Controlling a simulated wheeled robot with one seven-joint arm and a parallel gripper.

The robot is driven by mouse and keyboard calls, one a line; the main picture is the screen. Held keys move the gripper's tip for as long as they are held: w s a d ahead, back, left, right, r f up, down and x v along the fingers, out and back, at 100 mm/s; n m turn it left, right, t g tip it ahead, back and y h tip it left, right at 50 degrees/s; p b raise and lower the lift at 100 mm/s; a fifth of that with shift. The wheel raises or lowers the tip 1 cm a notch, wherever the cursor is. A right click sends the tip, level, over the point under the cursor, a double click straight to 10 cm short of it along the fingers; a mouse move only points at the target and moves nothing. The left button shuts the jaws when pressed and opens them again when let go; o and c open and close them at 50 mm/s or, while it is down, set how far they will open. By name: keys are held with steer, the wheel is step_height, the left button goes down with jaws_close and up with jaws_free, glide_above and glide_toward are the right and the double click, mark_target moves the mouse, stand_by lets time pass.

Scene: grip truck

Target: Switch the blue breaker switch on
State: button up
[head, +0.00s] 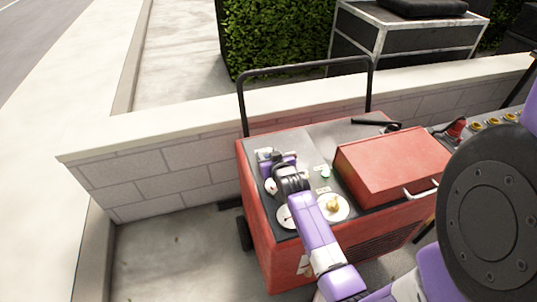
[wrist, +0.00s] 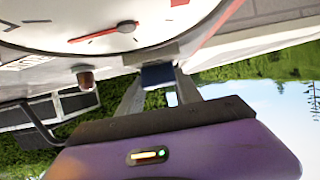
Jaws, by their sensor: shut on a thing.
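The blue breaker switch (wrist: 158,76) shows in the wrist view as a small dark blue block just below a large white gauge. My gripper (wrist: 160,90) has one grey finger on each side of it and is shut on it. Whether the switch is up or down I cannot tell. In the head view my gripper (head: 277,163) is over the left part of the red cart's dark top panel, and it hides the switch there.
The red cart (head: 268,240) has a raised red box (head: 392,165) on its right and a black handle (head: 306,66) behind. A white gauge (head: 334,207), a green button (head: 326,174) and a brown knob (wrist: 86,79) are close by. A low block wall (head: 165,165) runs behind.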

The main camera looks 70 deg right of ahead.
steer(key=p, duration=0.1)
steer(key=g+y+p, duration=0.1)
steer(key=p, duration=0.1)
steer(key=shift+w+d+r, duration=0.2)
steer(key=shift+r, duration=0.2)
steer(key=shift+d+f+g+y+p, duration=0.1)
steer(key=shift+f+g+y+p, duration=0.25)
steer(key=shift+p, duration=0.35)
steer(key=o, duration=1.4)
steer(key=shift+r, duration=0.1)
steer(key=shift+v, duration=3.85)
